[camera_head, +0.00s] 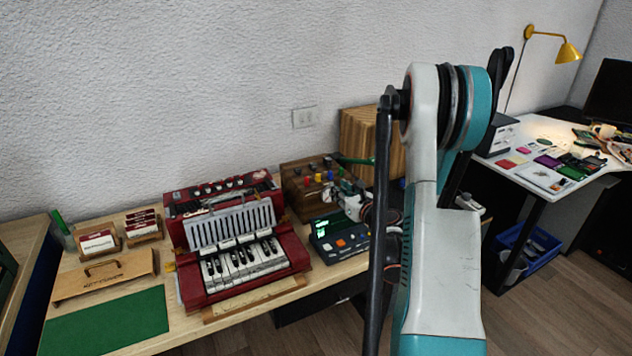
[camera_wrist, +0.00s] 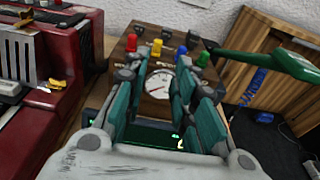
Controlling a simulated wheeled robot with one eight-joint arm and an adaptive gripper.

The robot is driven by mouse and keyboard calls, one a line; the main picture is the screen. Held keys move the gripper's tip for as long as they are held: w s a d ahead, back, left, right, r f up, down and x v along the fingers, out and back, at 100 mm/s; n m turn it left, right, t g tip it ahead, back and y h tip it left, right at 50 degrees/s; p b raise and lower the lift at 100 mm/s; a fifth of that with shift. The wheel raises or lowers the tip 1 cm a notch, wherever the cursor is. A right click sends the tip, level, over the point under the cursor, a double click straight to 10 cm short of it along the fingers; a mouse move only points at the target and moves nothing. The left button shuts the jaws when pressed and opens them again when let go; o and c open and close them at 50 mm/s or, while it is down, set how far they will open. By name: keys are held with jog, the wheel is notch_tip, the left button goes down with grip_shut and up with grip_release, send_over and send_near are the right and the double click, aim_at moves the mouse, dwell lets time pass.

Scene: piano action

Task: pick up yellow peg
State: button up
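The yellow peg (camera_wrist: 157,47) stands upright on the wooden peg box, between the red peg (camera_wrist: 132,42) and the blue peg (camera_wrist: 181,50). It is small in the head view (camera_head: 318,178). A green peg (camera_wrist: 203,59) stands at the right of the row. My gripper (camera_wrist: 161,80) is open and empty, its teal fingers spread and pointing toward the box. The yellow peg appears beyond the fingertips, apart from them. In the head view my gripper (camera_head: 350,198) is close to the front right of the box, partly hidden by my arm.
A dial gauge (camera_wrist: 158,84) on the box's front shows between my fingers. A dark device with a green display (camera_head: 340,237) lies below. The red accordion-like instrument (camera_head: 290,248) stands left; a green-handled tool (camera_wrist: 270,64) and wooden crate (camera_wrist: 262,30) are right.

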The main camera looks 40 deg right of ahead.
jog(key=b, duration=0.1)
send_near(319, 175)
jog(key=x, duration=0.4)
jog(key=shift+d+f, duration=0.1)
jog(key=shift+d, duration=0.1)
jog(key=b+x, duration=0.2)
jog(key=x, duration=0.3)
jog(key=shift+w+a+f, duration=0.1)
jog(key=shift+a, duration=0.05)
jog(key=shift+c, duration=0.5)
jog(key=c, duration=0.4)
